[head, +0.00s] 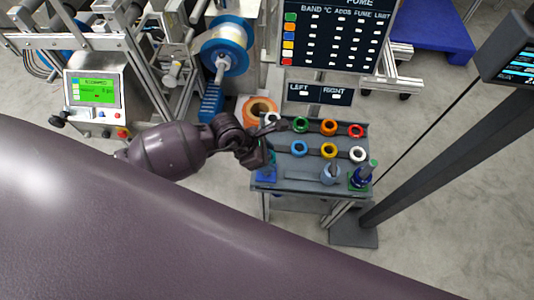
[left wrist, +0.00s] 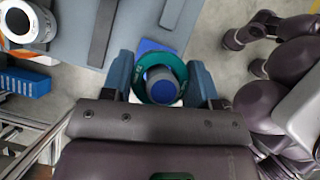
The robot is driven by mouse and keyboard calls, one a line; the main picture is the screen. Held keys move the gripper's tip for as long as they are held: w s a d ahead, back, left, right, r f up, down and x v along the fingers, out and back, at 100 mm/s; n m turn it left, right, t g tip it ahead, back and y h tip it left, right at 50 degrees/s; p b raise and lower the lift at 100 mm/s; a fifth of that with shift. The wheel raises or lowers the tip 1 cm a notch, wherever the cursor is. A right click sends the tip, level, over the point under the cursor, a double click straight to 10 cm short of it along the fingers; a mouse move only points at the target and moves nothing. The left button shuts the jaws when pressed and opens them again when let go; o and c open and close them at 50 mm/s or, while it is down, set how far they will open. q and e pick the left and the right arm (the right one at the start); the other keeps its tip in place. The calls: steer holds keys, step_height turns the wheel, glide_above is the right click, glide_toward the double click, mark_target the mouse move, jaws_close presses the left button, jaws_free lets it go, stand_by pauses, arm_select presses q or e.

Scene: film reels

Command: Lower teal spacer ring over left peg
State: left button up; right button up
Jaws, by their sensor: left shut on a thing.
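My left gripper (head: 268,160) is shut on the teal spacer ring (left wrist: 180,70), with one finger on either side of it in the left wrist view. In the head view the gripper covers most of the ring. The left peg (left wrist: 162,90), with a round blue top, shows inside the ring's opening in the left wrist view. Its blue square base (head: 265,176) is at the table's front left corner. I cannot tell whether the ring is around the peg or still above it. The right peg (head: 364,173) stands on a blue base at the front right. My right gripper is not in view.
The grey table (head: 310,184) holds several coloured rings in rows, including green (head: 300,124), orange (head: 329,127) and yellow (head: 328,150). A grey-blue pointed object (head: 331,172) stands left of the right peg. An orange-and-white reel (head: 259,108) is at the back left.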

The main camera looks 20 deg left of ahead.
arm_select(q)
steer(key=shift+f, duration=0.35)
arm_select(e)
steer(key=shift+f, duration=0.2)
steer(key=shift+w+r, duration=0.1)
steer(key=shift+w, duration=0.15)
arm_select(q)
steer(key=o, duration=1.1)
steer(key=shift+c, duration=0.2)
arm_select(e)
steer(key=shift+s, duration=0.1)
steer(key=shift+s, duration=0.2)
arm_select(q)
steer(key=p+v, duration=0.1)
steer(key=v, duration=0.3)
steer(key=shift+a+r, duration=0.15)
steer(key=shift+r, duration=0.25)
steer(key=p+v, duration=0.1)
steer(key=v, duration=0.5)
steer(key=shift+s+p, duration=0.15)
steer(key=shift+p, duration=0.15)
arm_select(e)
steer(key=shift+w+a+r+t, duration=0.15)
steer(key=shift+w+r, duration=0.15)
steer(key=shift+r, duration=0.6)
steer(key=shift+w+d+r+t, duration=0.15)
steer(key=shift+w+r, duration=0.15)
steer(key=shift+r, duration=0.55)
